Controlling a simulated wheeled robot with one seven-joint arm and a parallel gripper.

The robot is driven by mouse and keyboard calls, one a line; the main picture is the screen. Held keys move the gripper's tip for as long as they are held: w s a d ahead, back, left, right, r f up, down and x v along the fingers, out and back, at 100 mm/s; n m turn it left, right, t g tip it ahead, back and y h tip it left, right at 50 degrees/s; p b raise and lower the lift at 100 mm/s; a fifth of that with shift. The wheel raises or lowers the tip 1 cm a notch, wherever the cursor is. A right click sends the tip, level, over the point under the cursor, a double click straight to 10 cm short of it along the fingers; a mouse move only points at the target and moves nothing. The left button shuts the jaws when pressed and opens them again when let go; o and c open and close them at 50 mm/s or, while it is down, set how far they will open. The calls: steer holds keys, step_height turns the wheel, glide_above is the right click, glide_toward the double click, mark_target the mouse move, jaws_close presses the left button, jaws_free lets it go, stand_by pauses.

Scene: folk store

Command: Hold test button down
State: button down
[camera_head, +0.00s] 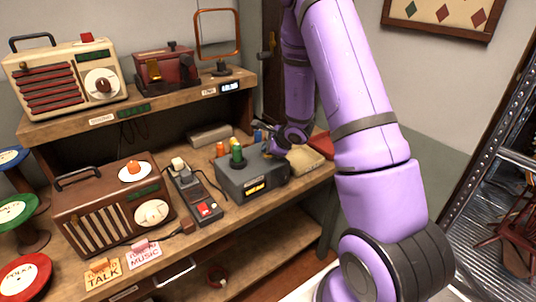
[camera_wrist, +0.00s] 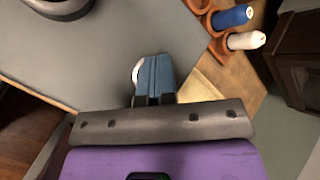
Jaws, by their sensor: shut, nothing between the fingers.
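A dark grey tester box (camera_head: 238,181) with a green-topped part (camera_head: 237,153) and a lit yellow window on its front stands on the workbench. Its flat grey top (camera_wrist: 110,50) fills much of the wrist view. My gripper (camera_wrist: 153,66) is shut, its blue fingers together over that top near the box's edge. A small round white piece (camera_wrist: 138,72) shows beside the fingertips, partly hidden by them. I cannot tell whether it is the test button, or whether the fingers press on it. In the head view my gripper (camera_head: 268,150) is at the box's back right.
Blue (camera_wrist: 232,17) and white (camera_wrist: 245,40) cylinders in brown holders lie beyond the box. A power strip (camera_head: 195,192) and a brown radio (camera_head: 112,205) stand left of it. A cream radio (camera_head: 68,75) is on the upper shelf. A yellowish pad (camera_head: 300,161) lies right of the box.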

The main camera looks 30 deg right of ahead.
steer(key=shift+r, duration=0.75)
steer(key=shift+r, duration=2.55)
